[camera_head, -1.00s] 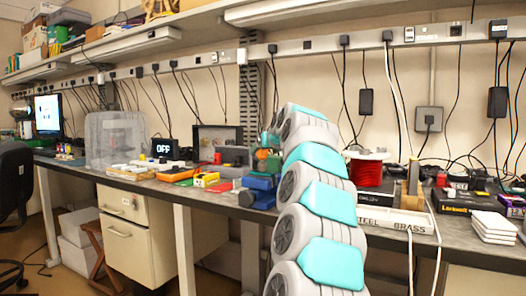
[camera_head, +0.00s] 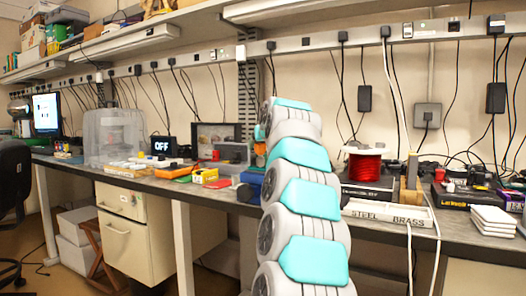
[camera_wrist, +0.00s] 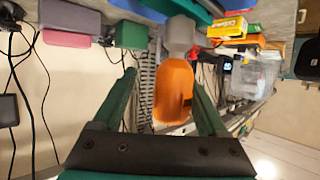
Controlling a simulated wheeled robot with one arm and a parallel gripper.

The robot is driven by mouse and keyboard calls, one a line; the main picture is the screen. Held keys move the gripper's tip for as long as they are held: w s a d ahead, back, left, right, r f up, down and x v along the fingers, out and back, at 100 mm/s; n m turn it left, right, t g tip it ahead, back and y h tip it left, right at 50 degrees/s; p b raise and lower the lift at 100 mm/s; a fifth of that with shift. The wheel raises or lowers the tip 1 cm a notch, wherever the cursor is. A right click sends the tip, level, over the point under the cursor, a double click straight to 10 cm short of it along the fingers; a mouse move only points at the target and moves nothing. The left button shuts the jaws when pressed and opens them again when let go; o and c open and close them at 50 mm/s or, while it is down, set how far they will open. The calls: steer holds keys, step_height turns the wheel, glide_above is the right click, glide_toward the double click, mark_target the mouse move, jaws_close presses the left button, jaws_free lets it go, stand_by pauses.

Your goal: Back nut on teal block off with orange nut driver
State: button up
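The orange nut driver handle (camera_wrist: 173,92) shows in the wrist view, between the two dark green fingers of my gripper (camera_wrist: 163,85). The fingers are spread, with a clear gap to the handle on the left and a narrower one on the right. A grey rounded part (camera_wrist: 179,36) adjoins the handle's far end. In the head view my arm hides the gripper and most of that spot; a bit of orange (camera_head: 259,149) shows beside the arm.
A blue vise-like thing (camera_head: 251,180) sits at the bench edge beside my arm. A yellow box (camera_head: 205,176) is to its left. A red spool (camera_head: 370,163) and a STEEL/BRASS tray (camera_head: 388,219) stand right of the arm. Cables hang along the wall.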

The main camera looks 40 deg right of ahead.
steer(key=m+h+b, duration=0.1)
steer(key=m+g+h+b, duration=0.1)
steer(key=shift+w+f+h, duration=0.1)
steer(key=shift+f+h, duration=0.1)
steer(key=shift+h, duration=0.1)
steer(key=shift+r+m+g+h, duration=0.15)
steer(key=shift+m+g+h, duration=0.75)
steer(key=shift+m+g, duration=0.45)
steer(key=shift+m, duration=0.25)
steer(key=shift+c, duration=0.2)
